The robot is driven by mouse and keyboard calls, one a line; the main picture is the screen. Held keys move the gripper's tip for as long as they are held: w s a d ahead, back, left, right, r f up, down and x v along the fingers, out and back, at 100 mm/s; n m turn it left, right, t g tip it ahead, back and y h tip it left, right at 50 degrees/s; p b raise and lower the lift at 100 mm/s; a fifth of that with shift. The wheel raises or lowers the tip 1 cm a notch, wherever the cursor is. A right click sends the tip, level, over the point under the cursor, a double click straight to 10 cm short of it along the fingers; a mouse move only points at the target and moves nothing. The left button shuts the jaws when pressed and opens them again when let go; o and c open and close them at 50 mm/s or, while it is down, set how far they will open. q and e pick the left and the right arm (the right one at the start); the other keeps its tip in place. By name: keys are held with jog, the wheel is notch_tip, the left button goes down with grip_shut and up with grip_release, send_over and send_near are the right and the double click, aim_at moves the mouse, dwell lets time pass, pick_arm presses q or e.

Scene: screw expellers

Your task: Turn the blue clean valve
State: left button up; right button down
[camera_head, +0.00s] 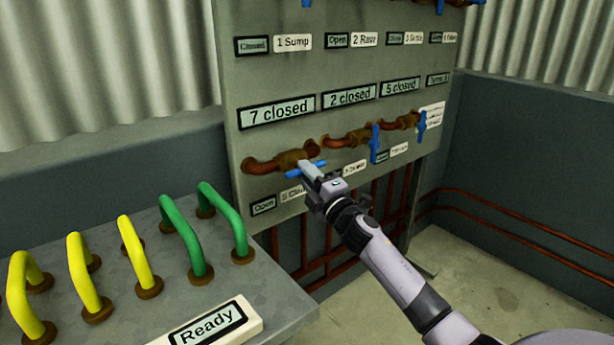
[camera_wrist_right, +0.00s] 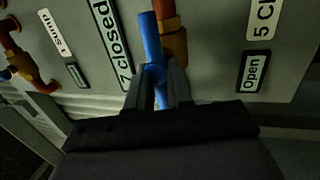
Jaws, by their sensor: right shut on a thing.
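The blue valve handle (camera_head: 292,174) sits on a brass and copper pipe fitting at the lower left of the grey panel, below the "7 closed" sign and above a sign that reads "5 Cl...", partly hidden by my gripper. The handle lies roughly level in the head view. My right gripper (camera_head: 308,172) is at the handle. In the right wrist view the blue handle (camera_wrist_right: 151,38) stands between the two fingers (camera_wrist_right: 157,85), which are shut on it. My left gripper is not in view.
Two more blue valve handles, one (camera_head: 375,143) and another (camera_head: 422,126), hang upright to the right. A grey bench with yellow and green levers (camera_head: 180,238) and a "Ready" sign (camera_head: 207,328) stands at the front left. Red pipes (camera_head: 520,238) run along the right wall.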

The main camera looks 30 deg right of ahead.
jog(key=shift+d+r, duration=0.15)
jog(key=shift+r, duration=0.1)
jog(key=c, duration=1.1)
grip_release()
jog(key=shift+f, duration=0.1)
jog(key=shift+v, duration=3.65)
jog(key=s, duration=0.2)
jog(key=s+p, duration=0.1)
jog(key=s, duration=0.5)
jog(key=shift+d, duration=0.25)
